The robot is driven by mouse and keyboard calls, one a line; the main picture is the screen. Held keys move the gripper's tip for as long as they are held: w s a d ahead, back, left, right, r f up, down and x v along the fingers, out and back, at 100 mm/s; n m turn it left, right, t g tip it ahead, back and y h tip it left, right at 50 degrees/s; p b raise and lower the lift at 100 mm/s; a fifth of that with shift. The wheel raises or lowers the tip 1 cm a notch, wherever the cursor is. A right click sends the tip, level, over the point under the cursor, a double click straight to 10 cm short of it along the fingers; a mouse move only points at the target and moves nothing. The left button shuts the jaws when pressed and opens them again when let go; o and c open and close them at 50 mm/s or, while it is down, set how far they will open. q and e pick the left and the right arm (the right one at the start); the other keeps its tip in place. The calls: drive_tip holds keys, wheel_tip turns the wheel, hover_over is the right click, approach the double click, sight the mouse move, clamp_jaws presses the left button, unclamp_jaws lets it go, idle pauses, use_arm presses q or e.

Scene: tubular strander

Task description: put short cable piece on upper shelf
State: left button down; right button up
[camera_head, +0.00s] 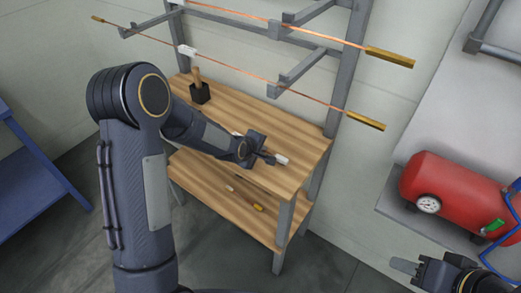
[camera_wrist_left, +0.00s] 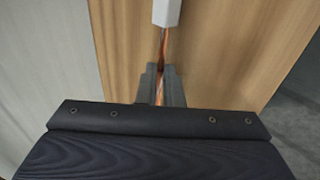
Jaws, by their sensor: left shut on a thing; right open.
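The short cable piece, copper with white ends, shows its white end (camera_head: 281,159) over the upper shelf (camera_head: 240,107) in the head view. My left gripper (camera_head: 266,157) is shut on its copper part, low over the right part of the upper shelf. In the left wrist view the copper strand (camera_wrist_left: 163,50) runs between the fingers (camera_wrist_left: 160,88) to a white end (camera_wrist_left: 166,12). I cannot tell whether the cable touches the board. My right gripper (camera_head: 420,268) is open and empty at the lower right, away from the shelf.
A black holder (camera_head: 200,93) with a wooden handle stands at the upper shelf's back left. Copper rods (camera_head: 270,82) lie on rack arms above. A red tank (camera_head: 455,190) is at right.

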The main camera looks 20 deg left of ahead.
use_arm(q)
drive_tip(key=shift+f+b, duration=0.4)
drive_tip(key=c, duration=1.7)
unclamp_jaws()
drive_tip(key=shift+o, duration=0.6)
drive_tip(key=shift+s, duration=0.1)
drive_tip(key=shift+f, duration=0.1)
wheel_tip(320, 180, up, 2)
drive_tip(key=p, duration=0.2)
drive_tip(key=shift+p, duration=0.35)
drive_tip(key=shift+s+a+r+b, duration=0.3)
drive_tip(key=shift+s+r+b, duration=0.1)
drive_tip(key=shift+s+b, duration=0.3)
drive_tip(key=s+a+r+m+g, duration=0.1)
drive_tip(key=s+a+r+m, duration=0.15)
drive_tip(key=s+r, duration=0.6)
drive_tip(key=s+a+r+m, duration=0.2)
drive_tip(key=s+r+m, duration=0.3)
drive_tip(key=s, duration=0.6)
drive_tip(key=s+d+m+g+h, duration=0.1)
drive_tip(key=s+m, duration=0.4)
drive_tip(key=s, duration=0.8)
drive_tip(key=shift+s+d+r+g, duration=0.2)
drive_tip(key=shift+r+g, duration=0.15)
drive_tip(key=shift+g, duration=0.15)
